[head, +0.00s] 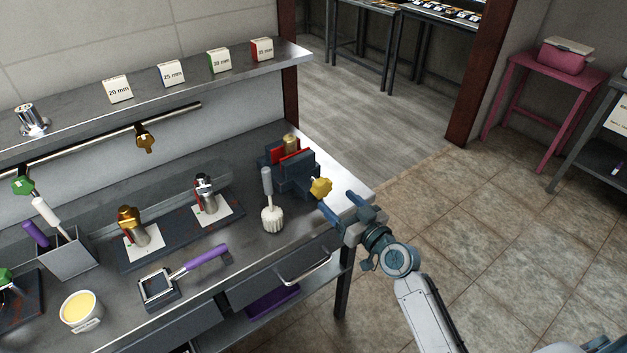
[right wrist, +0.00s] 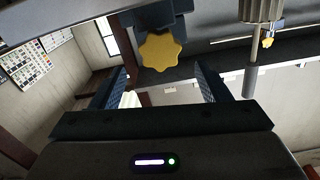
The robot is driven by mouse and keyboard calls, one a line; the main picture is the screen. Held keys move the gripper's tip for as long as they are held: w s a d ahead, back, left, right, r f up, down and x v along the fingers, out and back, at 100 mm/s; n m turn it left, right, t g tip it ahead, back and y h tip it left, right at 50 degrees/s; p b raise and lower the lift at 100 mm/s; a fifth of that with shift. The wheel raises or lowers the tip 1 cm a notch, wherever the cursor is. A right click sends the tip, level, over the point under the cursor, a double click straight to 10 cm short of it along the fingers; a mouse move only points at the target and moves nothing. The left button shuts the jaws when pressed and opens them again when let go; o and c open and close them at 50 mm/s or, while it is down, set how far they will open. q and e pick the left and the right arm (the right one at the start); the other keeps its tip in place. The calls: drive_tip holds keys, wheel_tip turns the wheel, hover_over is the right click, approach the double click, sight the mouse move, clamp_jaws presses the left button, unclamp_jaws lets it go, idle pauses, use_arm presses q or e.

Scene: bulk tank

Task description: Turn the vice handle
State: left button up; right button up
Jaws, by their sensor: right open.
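The vice (head: 283,172) is dark blue-grey and stands at the right end of the steel bench. A brass-coloured piece (head: 291,143) sits between its red-lined jaws. Its yellow star-shaped handle (head: 321,188) sticks out at the front right. My right gripper (head: 339,206) is open and empty, close to the handle and apart from it. In the right wrist view, the yellow handle (right wrist: 162,52) shows above the gap between the fingers of my right gripper (right wrist: 162,85). My left gripper is not in view.
A white brush (head: 272,216) with a grey handle stands upright just left of the handle. A purple-handled tool (head: 160,288) lies at the bench's front. Taps stand on a dark mat (head: 170,238). An open drawer (head: 290,276) juts out below the bench edge.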

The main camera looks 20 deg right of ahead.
sight(325, 189)
drive_tip(key=p+x, duration=0.2)
drive_tip(key=x, duration=0.7)
drive_tip(key=shift+w+a, duration=0.1)
drive_tip(key=shift+w, duration=0.1)
drive_tip(key=shift+c, duration=0.2)
drive_tip(key=c, duration=0.9)
drive_tip(key=shift+f, duration=0.1)
